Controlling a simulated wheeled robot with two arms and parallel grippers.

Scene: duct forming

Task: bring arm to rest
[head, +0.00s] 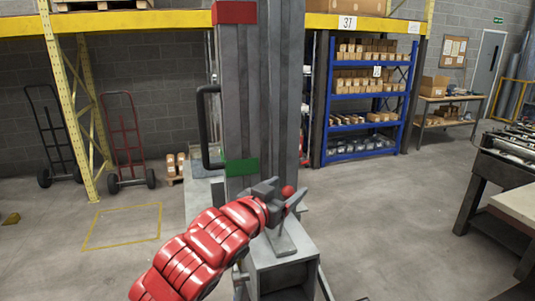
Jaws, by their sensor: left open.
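My left arm (205,245), red and jointed, reaches in from the bottom of the head view. Its grey left gripper (286,192) is open in front of a tall grey machine column (262,90). A small red ball-shaped knob (288,191) shows at the fingers. I cannot tell whether the fingers touch it. My right gripper is not in view.
The column has a red patch (235,12), a green patch (241,167) and a black handle (204,128). A grey box-like part (283,262) stands below the gripper. A workbench (505,180) is at right. Open floor (395,215) lies between.

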